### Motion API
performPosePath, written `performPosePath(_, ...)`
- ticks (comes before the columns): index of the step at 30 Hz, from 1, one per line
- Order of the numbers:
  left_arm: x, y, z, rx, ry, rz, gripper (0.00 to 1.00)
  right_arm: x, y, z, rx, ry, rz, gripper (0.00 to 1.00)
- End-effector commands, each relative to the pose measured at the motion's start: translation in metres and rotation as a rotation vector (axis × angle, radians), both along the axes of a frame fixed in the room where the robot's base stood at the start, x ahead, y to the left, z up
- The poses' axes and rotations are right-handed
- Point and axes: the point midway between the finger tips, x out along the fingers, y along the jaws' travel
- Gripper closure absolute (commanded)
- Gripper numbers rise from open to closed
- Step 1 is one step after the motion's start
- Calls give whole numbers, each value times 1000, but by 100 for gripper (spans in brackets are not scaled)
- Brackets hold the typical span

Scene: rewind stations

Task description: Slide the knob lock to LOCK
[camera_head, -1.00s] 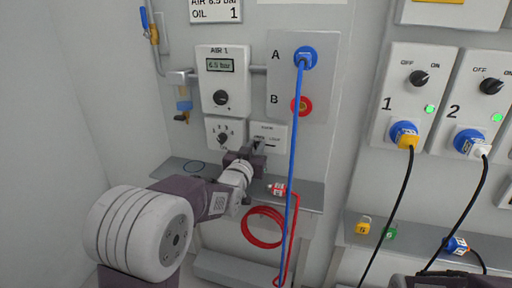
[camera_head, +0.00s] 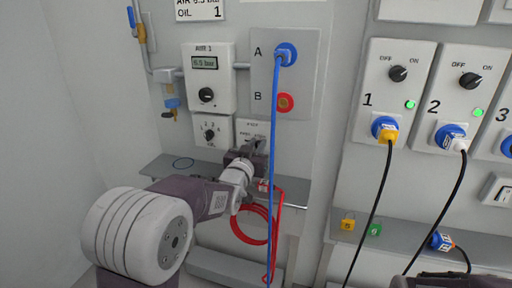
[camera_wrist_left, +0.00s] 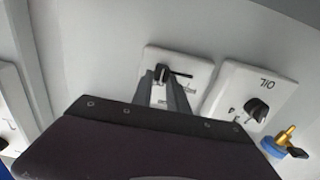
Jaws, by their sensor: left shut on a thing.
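The knob lock is a small white plate (camera_head: 243,127) with a slot, under the AIR 1 panel (camera_head: 222,78). My left gripper (camera_head: 259,146) is at the right part of this plate and hides the lettering there. The left wrist view shows the plate (camera_wrist_left: 203,71) upside down, with the dark slider (camera_wrist_left: 161,71) between my left fingertips. The fingers (camera_wrist_left: 167,93) are shut on it. The bare slot runs off to the right of the slider there, so the slider sits toward the slot's right end in the head view.
The OIL dial (camera_head: 209,133) is left of the lock plate. A blue hose (camera_head: 272,150) hangs from port A just right of my gripper. A shelf (camera_head: 165,168) runs below, with a coiled red hose (camera_head: 246,232) under it. Plug panels are at the right.

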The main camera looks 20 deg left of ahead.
Motion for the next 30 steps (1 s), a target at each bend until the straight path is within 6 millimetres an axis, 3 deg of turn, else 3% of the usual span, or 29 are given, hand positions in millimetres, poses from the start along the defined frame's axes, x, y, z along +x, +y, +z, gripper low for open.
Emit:
performPosePath(9,0,-2,0,4,1,-6,100,0,0,-1,0,0,0,58)
performPosePath(10,0,-2,0,4,2,-6,72,0,0,-1,0,0,0,58)
performPosePath(12,0,-2,0,3,1,-5,58,0,0,-1,0,0,0,58)
performPosePath(23,-5,0,1,2,1,-2,58,0,0,1,0,0,0,58)
performPosePath(30,-49,1,2,2,2,-2,58,0,0,11,0,0,0,58)
